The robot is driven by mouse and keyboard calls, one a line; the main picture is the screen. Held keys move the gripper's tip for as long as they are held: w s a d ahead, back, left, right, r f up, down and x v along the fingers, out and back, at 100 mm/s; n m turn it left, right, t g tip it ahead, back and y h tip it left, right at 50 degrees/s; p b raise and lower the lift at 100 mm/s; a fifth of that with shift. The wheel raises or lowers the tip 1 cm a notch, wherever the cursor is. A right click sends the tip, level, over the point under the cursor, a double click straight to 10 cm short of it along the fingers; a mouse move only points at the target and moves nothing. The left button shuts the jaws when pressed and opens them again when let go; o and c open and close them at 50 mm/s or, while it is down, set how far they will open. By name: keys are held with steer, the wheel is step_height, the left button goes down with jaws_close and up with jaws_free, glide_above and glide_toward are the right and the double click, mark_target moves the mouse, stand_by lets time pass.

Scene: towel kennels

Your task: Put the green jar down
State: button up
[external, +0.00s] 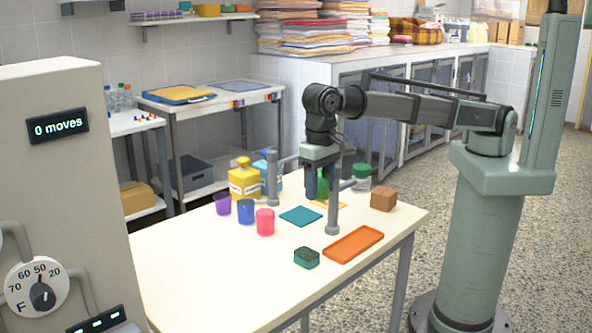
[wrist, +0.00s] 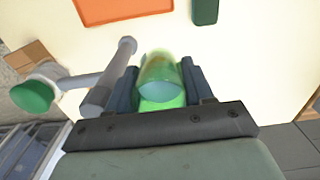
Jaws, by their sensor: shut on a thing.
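My gripper (external: 317,188) points down over the far part of the cream table and is shut on a green jar. In the wrist view the green jar (wrist: 161,84) is between the two dark fingers of the gripper (wrist: 163,90). Externally, the fingers and a grey post hide much of it. A small yellow-orange mat (external: 327,204) shows just below the jar; I cannot tell whether the jar touches anything. A second jar with a green lid (external: 361,172) stands behind to the right; its lid (wrist: 32,96) is at the wrist view's left.
Grey posts (external: 333,215) (external: 272,185) stand close beside my gripper. The yellow bottle (external: 244,183) and purple, blue and pink cups (external: 265,223) are left. A teal mat (external: 301,216), orange tray (external: 354,244), dark green block (external: 306,258) and brown box (external: 383,199) lie around. The left front table is clear.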

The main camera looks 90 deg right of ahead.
mark_target(347, 249)
steer(key=shift+m, duration=0.8)
steer(key=s+a, duration=0.1)
steer(key=s, duration=0.1)
steer(key=s+a+f, duration=0.1)
steer(key=s, duration=0.1)
steer(key=s+a+f, duration=0.1)
steer(key=s, duration=0.1)
steer(key=shift+s+a+f, duration=0.15)
steer(key=shift+s+a, duration=0.05)
steer(key=shift+s, duration=0.2)
steer(key=shift+f, duration=4.9)
steer(key=shift+f, duration=0.1)
steer(key=o, duration=1.1)
step_height(347, 249, up, 12)
steer(key=shift+r, duration=0.1)
